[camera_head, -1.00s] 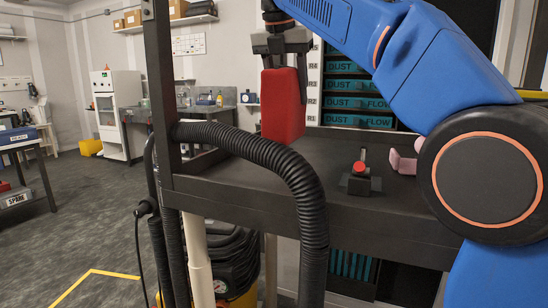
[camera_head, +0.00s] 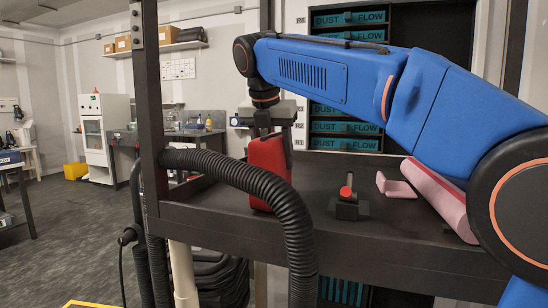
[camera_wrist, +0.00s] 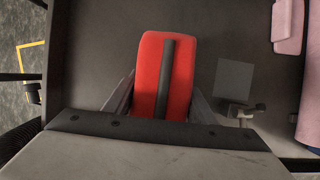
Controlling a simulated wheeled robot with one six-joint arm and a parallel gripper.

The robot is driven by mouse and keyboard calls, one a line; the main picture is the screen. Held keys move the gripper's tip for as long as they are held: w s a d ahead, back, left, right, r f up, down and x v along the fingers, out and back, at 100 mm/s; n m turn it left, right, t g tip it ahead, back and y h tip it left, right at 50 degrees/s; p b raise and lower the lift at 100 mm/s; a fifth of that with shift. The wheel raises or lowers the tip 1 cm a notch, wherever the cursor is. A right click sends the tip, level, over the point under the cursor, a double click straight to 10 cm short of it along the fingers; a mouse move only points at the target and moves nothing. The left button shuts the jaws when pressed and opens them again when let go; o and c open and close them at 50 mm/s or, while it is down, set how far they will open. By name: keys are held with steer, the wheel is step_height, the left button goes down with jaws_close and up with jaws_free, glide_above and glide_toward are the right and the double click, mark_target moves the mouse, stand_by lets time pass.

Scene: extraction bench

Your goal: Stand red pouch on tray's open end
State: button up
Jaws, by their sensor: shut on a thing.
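My gripper (camera_head: 270,126) points down and is shut on the red pouch (camera_head: 266,172), holding it by its upper part. The pouch is upright with a slight tilt, over the left part of the dark tray-like top (camera_head: 312,182). The black hose hides part of its lower edge, so I cannot tell whether it touches the surface. In the wrist view, the pouch (camera_wrist: 147,75) shows red with a black strip along it, between my two fingers (camera_wrist: 160,100).
A black block with a red knob (camera_head: 347,200) stands right of the pouch. A pink bracket (camera_head: 396,187) and a pink roll (camera_head: 440,198) lie further right. The ribbed black hose (camera_head: 270,188) arches close in front, and a dark post (camera_head: 148,90) rises at left.

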mark_target(268, 138)
steer(key=o, duration=1.2)
steer(key=shift+f, duration=0.1)
steer(key=v, duration=1.1)
steer(key=shift+a+r, duration=0.1)
steer(key=shift+r, duration=0.25)
steer(key=shift+s+r, duration=0.1)
steer(key=shift+r, duration=0.15)
